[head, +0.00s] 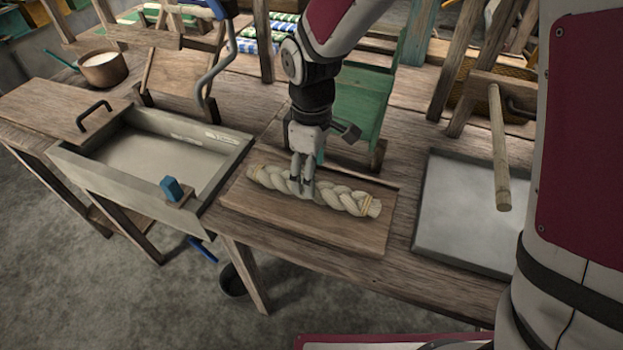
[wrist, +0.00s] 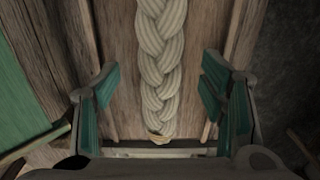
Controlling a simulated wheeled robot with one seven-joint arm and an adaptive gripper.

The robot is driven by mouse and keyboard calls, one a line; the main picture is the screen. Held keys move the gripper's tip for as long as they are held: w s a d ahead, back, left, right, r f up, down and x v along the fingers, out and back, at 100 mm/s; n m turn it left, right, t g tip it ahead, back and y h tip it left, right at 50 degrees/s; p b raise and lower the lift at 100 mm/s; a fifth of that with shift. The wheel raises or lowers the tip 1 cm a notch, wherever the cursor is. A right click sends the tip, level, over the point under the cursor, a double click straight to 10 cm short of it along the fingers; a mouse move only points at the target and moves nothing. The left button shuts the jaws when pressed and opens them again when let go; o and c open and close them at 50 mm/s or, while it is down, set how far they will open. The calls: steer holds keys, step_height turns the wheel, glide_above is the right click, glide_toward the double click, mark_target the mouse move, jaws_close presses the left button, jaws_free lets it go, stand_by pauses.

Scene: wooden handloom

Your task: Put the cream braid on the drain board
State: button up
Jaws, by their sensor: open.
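The cream braid (head: 340,197) is a thick plaited rope with bound ends. It lies lengthwise on a flat wooden board (head: 290,226), which seems to be the drain board, at the bench's front edge between the sink and a metal tray. My gripper (head: 302,190) points down over the middle of the braid. In the wrist view the braid (wrist: 162,60) runs between the two open fingers, with a clear gap on each side. My gripper (wrist: 162,100) is open and not clamped on it. In the head view its fingers hide a short middle part of the braid.
A shallow grey tray (head: 465,215) is to the right. A green wooden stand (head: 362,105) rises just behind my gripper.

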step_height(320, 180, up, 8)
stand_by(0.4)
steer(key=s+d+r+m+t, duration=0.1)
steer(key=s+d+r+m, duration=0.35)
steer(key=d, duration=0.25)
steer(key=s+d+r+m+t, duration=0.1)
steer(key=s+d+r+m, duration=0.2)
steer(key=s+d+r, duration=0.3)
steer(key=s+d+m, duration=0.6)
steer(key=s+d, duration=0.1)
steer(key=s, duration=0.5)
steer(key=shift+d+m+t, duration=0.15)
steer(key=shift+m+t, duration=0.2)
steer(key=shift+t, duration=0.05)
steer(key=shift+f+p, duration=0.1)
steer(key=shift+p, duration=0.2)
